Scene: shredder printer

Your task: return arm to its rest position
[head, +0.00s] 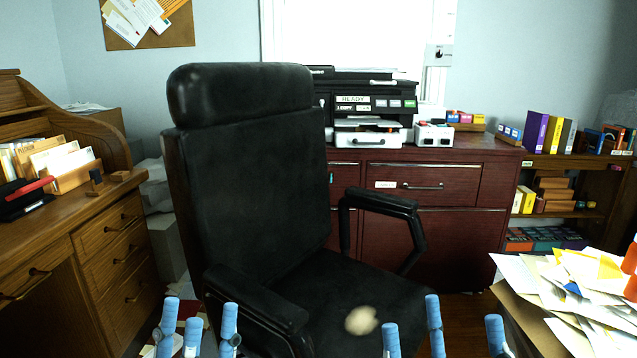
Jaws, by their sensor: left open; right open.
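My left gripper (199,315) shows at the bottom edge, left of the middle, with its blue fingers pointing up and spread apart. It is open, and no object shows between its fingers. My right gripper (441,318) shows at the bottom edge, right of the middle, also with blue fingers spread apart. It is open and looks empty. Both grippers are low in the view, in front of the black office chair (245,170). Their arms are mostly below the picture edge.
The chair stands close ahead, with a pale round patch (361,320) on its seat. Behind it, a black printer (375,101) stands on a dark red cabinet (440,230). A wooden desk (105,250) is at left; heaped papers (570,295) are at right.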

